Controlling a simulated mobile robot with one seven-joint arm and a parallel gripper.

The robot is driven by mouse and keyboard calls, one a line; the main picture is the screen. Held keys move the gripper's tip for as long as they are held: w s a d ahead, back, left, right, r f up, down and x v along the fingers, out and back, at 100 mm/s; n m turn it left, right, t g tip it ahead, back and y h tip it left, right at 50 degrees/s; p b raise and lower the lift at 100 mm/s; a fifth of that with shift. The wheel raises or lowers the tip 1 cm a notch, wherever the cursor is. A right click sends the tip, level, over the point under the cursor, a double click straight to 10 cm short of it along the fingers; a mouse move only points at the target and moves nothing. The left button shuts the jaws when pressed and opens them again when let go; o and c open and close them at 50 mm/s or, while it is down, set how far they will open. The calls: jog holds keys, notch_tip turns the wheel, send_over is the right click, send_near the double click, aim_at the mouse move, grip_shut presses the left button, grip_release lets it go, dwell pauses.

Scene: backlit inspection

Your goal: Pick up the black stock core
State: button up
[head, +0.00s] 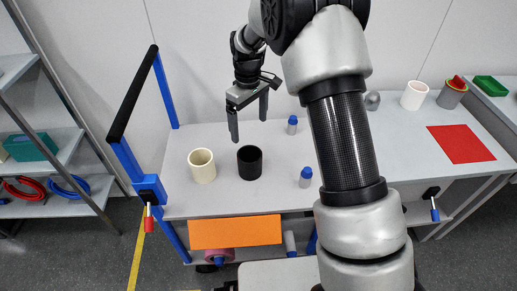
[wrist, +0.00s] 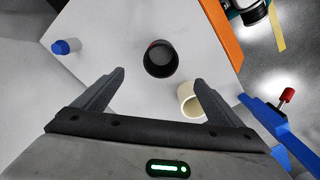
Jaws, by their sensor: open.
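The black stock core (head: 250,162) is a short, dark hollow cylinder standing upright on the light grey bench, left of the middle in the head view. In the wrist view the black core (wrist: 160,60) is seen from above, beyond the fingertips. My gripper (head: 248,121) is open and empty, above the bench and just behind the black core in the head view. In the wrist view my gripper (wrist: 160,75) has its two fingers spread wide, with the core lying ahead between them and not touched.
A cream core (head: 202,167) stands close left of the black one. Blue-capped bottles (head: 305,177) and (head: 292,125) stand to the right. A blue post frame with a black bar (head: 133,93) edges the bench's left. A red mat (head: 461,144) and white cup (head: 414,95) lie far right.

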jog(key=b, duration=0.2)
send_near(250, 152)
jog(key=s+f, duration=0.1)
jog(key=f, duration=0.1)
jog(key=s+f, duration=0.1)
jog(key=f, duration=0.1)
jog(key=s+f, duration=0.1)
jog(key=f, duration=0.1)
jog(key=shift+s, duration=0.2)
jog(key=f+b, duration=0.1)
jog(key=f, duration=0.4)
jog(key=shift+s+a+f+b, duration=0.1)
jog(key=shift+s+a+b, duration=0.1)
jog(key=shift+b, duration=0.2)
jog(key=c, duration=1.2)
